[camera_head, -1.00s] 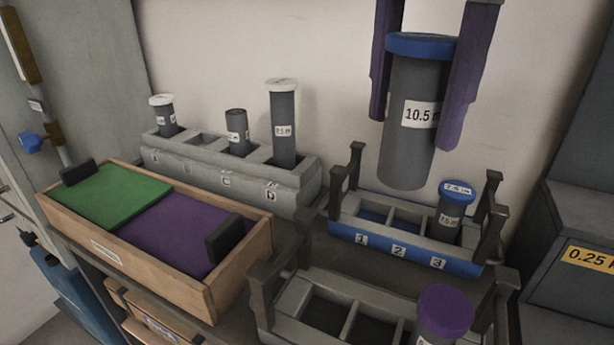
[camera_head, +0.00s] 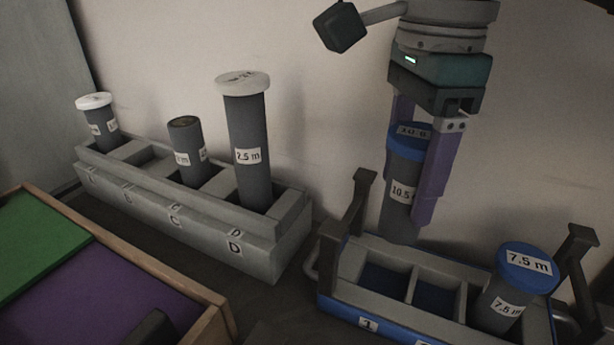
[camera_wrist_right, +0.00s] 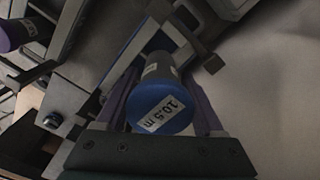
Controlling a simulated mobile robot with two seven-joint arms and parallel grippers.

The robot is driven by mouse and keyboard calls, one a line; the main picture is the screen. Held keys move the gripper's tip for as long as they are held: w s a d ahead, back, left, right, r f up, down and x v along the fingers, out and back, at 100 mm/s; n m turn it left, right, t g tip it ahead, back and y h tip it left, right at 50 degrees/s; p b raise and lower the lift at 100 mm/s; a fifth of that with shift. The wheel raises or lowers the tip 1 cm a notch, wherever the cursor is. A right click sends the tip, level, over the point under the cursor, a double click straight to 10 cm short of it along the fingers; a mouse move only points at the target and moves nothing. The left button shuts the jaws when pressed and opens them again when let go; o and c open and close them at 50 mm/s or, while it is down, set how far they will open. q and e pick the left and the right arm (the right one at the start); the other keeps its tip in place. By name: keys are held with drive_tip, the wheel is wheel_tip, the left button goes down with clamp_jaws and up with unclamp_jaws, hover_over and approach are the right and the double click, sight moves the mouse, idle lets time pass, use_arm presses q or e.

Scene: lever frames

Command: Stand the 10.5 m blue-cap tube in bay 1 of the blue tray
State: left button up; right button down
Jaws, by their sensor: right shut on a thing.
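The blue-cap 10.5 m tube (camera_head: 401,222) is upright in the head view, its lower end by the back edge of the blue tray. My right gripper (camera_head: 408,195) is shut on it, with purple fingers on either side below the cap. The tube's cap also shows in the right wrist view (camera_wrist_right: 162,108). The blue tray (camera_head: 338,307) has bay 1 (camera_head: 382,280) at its left, and it is empty. The middle bay (camera_head: 437,297) is empty too. A blue-cap 7.5 m tube (camera_head: 503,300) stands in the right bay. My left gripper is not in view.
Dark posts (camera_head: 352,215) rise at the blue tray's ends. A grey rack (camera_head: 265,254) to the left holds two white-cap tubes and a capless one. A wooden box (camera_head: 205,318) with green and purple areas is at lower left. A wall stands behind.

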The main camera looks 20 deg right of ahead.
wheel_tip(320, 180, down, 11)
drive_tip(key=shift+w+r+b, duration=0.1)
drive_tip(key=shift+r+b, duration=0.1)
drive_tip(key=shift+b, duration=0.2)
drive_tip(key=shift+f, duration=0.15)
unclamp_jaws()
wheel_tip(320, 180, up, 12)
drive_tip(key=shift+r, duration=0.15)
idle(0.4)
